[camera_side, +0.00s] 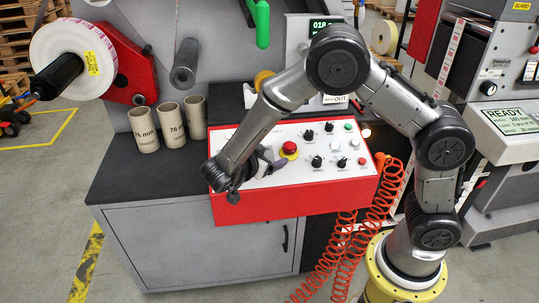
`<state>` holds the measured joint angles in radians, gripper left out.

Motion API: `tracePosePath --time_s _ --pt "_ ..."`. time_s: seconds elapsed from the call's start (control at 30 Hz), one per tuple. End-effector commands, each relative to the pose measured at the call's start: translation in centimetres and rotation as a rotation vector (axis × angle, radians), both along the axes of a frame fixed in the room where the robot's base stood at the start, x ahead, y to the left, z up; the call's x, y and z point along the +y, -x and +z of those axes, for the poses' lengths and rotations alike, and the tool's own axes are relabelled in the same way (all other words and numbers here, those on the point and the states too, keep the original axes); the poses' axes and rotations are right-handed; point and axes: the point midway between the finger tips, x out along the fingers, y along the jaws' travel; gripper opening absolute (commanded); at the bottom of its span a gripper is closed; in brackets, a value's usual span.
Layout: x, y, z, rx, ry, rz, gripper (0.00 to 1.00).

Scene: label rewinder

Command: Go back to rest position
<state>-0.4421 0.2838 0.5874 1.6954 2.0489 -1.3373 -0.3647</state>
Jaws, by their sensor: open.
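My gripper (256,172) is at the end of my grey arm, in front of the left part of the control panel. Its small dark fingers are partly hidden by my own wrist. It appears open and nothing shows between the fingers. The control panel (330,183) is a red box with a white sloped face. It carries several black knobs, a red emergency button (289,149) on a yellow base, and small white, green and red buttons. The gripper is just below and left of the emergency button. I cannot tell whether it touches the panel.
Three cardboard cores (170,124) stand on the dark worktop (137,178) left of the panel. A white label roll (76,57) sits on a spindle at upper left. Coiled orange hoses (345,240) hang at the panel's right end. A display machine (508,130) stands right.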

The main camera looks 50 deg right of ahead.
Motion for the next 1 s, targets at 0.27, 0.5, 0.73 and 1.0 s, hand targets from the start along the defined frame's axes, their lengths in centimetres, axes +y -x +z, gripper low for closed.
tracePosePath --time_s 0.27,0.5,0.73,1.0 --pt "0.2 -4.7 3.5 -0.165 -0.125 0.217 0.84" --pt "3.9 -9.3 12.4 -0.364 -0.312 0.722 0.84" --pt "8.6 -4.9 18.6 -0.318 -0.393 1.188 0.84" --pt "9.6 7.6 17.9 0.055 -0.376 1.540 0.84"
